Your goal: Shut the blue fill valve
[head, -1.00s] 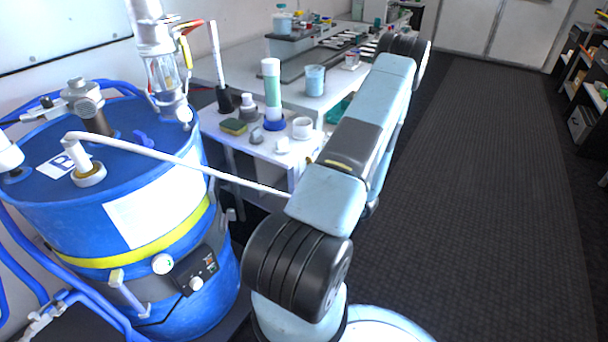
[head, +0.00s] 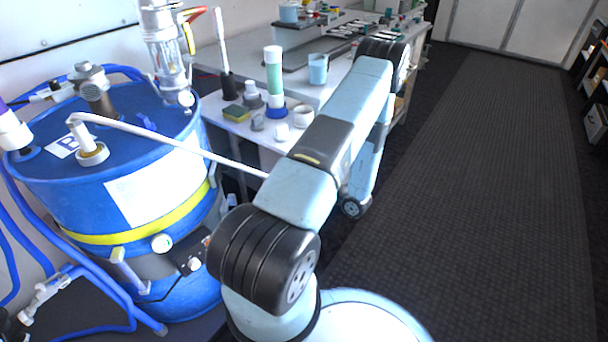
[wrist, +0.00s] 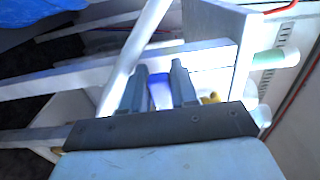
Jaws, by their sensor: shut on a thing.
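In the wrist view my gripper (wrist: 160,74) has its two grey fingers close on either side of a small blue piece (wrist: 161,96). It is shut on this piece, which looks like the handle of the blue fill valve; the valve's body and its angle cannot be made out. A white pipe (wrist: 136,58) runs slantwise just left of the fingers. In the head view my arm hides the gripper and the valve cannot be picked out.
A large blue drum (head: 75,205) with hoses and a white pipe (head: 165,140) stands at left. A low white table (head: 240,130) carries a sponge (head: 236,113), a green-banded bottle (head: 274,78) and small containers. Dark floor (head: 470,180) at right is clear.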

